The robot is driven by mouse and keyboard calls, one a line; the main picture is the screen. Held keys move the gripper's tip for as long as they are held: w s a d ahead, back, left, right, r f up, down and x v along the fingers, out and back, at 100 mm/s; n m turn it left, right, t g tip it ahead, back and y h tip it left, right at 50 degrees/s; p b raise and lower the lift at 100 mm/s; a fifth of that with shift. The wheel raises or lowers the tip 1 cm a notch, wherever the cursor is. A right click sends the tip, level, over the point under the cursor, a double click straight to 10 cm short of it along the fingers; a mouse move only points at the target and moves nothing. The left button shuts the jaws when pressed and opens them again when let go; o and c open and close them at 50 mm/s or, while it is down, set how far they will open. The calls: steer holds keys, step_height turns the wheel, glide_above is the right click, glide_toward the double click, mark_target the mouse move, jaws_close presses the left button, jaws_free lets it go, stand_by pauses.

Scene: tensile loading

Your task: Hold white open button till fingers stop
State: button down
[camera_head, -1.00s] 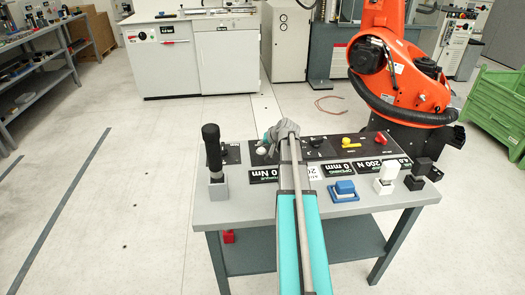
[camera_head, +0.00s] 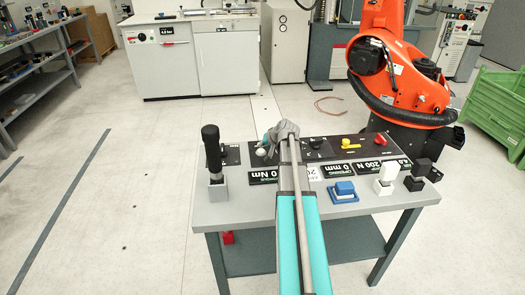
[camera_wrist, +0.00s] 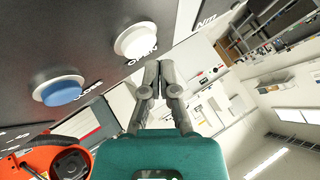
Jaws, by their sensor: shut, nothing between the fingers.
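The white button (camera_wrist: 136,40) is round and sits in a pale ring on the dark panel, with a label reading OPEN beside it. In the head view the white button (camera_head: 261,152) shows at the left part of the console. My gripper (camera_wrist: 160,64) is shut and empty. Its fingertips appear close beside the lower right edge of the white button in the wrist view; I cannot tell whether they touch it.
A blue button (camera_wrist: 62,90) marked CLOSE lies beside the white one. The console has a yellow knob (camera_head: 346,142), a red knob (camera_head: 380,140) and displays, one reading 0 mm (camera_head: 323,168). A black-handled tool (camera_head: 211,145) stands at the left of the table (camera_head: 245,209).

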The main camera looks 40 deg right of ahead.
mark_target(262, 151)
steer(key=shift+w+f+b, duration=0.1)
steer(key=shift+f+b, duration=0.8)
steer(key=shift+b, duration=0.05)
stand_by(1.3)
steer(key=shift+r, duration=0.2)
stand_by(1.9)
steer(key=shift+r+p, duration=0.75)
steer(key=shift+p, duration=0.25)
steer(key=shift+r+p, duration=2.5)
